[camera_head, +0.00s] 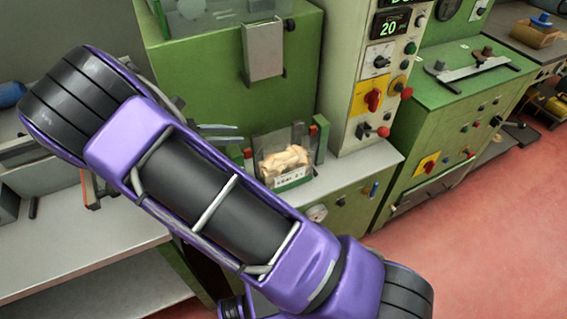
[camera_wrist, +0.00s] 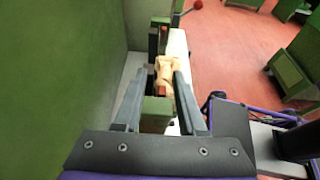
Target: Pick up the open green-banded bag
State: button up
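The open clear bag (camera_head: 286,163) holds pale tan corks and has a green band with writing near its bottom. It stands upright on the grey ledge in the head view. In the wrist view its tan contents (camera_wrist: 167,76) show between and just beyond the fingertips, closer to the right finger. My gripper (camera_wrist: 161,74) is open, its two grey fingers spread apart. I cannot tell whether a finger touches the bag. In the head view my purple arm crosses in front and hides most of the gripper, left of the bag.
A green block (camera_wrist: 155,113) lies between the fingers, nearer the palm. A green post (camera_head: 320,138) stands close right of the bag. A green machine housing (camera_head: 215,75) rises behind, and a control panel (camera_head: 370,90) with knobs stands to the right. Red floor lies open at the right.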

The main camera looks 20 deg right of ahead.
jog(key=x, duration=0.4)
jog(key=b+x, duration=0.1)
jog(key=x, duration=0.8)
jog(key=shift+w+d+r, duration=0.15)
jog(key=shift+w+r, duration=0.05)
jog(key=shift+w, duration=0.05)
grip_shut()
dwell(0.9)
